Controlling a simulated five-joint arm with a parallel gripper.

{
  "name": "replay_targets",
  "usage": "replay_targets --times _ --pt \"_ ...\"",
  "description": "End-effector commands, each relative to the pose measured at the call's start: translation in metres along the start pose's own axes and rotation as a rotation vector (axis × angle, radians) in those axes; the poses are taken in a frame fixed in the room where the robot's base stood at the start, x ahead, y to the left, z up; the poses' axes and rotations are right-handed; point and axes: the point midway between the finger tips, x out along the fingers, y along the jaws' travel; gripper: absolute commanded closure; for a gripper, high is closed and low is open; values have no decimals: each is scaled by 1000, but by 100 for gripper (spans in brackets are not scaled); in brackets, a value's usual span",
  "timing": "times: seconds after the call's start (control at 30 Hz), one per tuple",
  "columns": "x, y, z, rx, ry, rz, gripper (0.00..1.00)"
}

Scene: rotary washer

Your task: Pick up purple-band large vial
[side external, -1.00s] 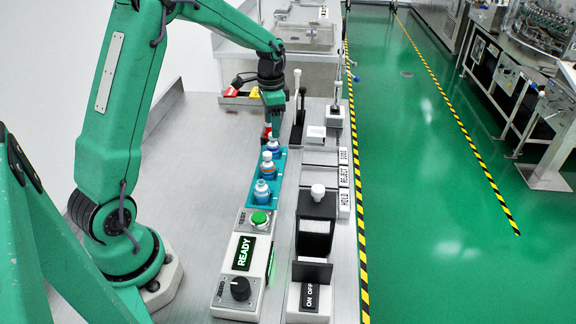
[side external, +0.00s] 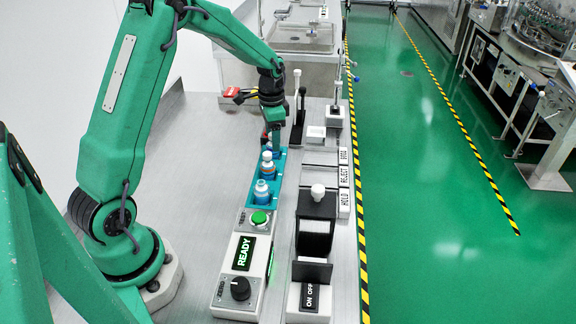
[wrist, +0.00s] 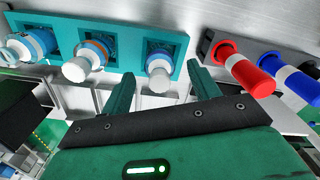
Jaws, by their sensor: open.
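A teal rack (side external: 280,176) holds a row of white-capped vials, which also shows in the wrist view (wrist: 119,38). The vial at the far end of the rack, with a bluish-purple band (wrist: 159,71), stands in its slot. In the side view it is mostly hidden behind my gripper (side external: 272,138). In the wrist view my gripper (wrist: 161,72) is open, with a fingertip on each side of this vial and nothing clamped. The orange-band vial (wrist: 88,59) and the blue-band vial (wrist: 30,46) stand in the other slots.
The READY panel (side external: 243,254) and green button (side external: 260,218) are at the near end.

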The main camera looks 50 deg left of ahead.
Motion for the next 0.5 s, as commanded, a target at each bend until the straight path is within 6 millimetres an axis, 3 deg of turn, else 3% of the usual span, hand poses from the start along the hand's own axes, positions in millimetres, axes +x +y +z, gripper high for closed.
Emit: replay_targets --times 0.23,0.5 --pt "29 1 0 0 -2 2 39" --pt "35 1 0 0 0 0 39"
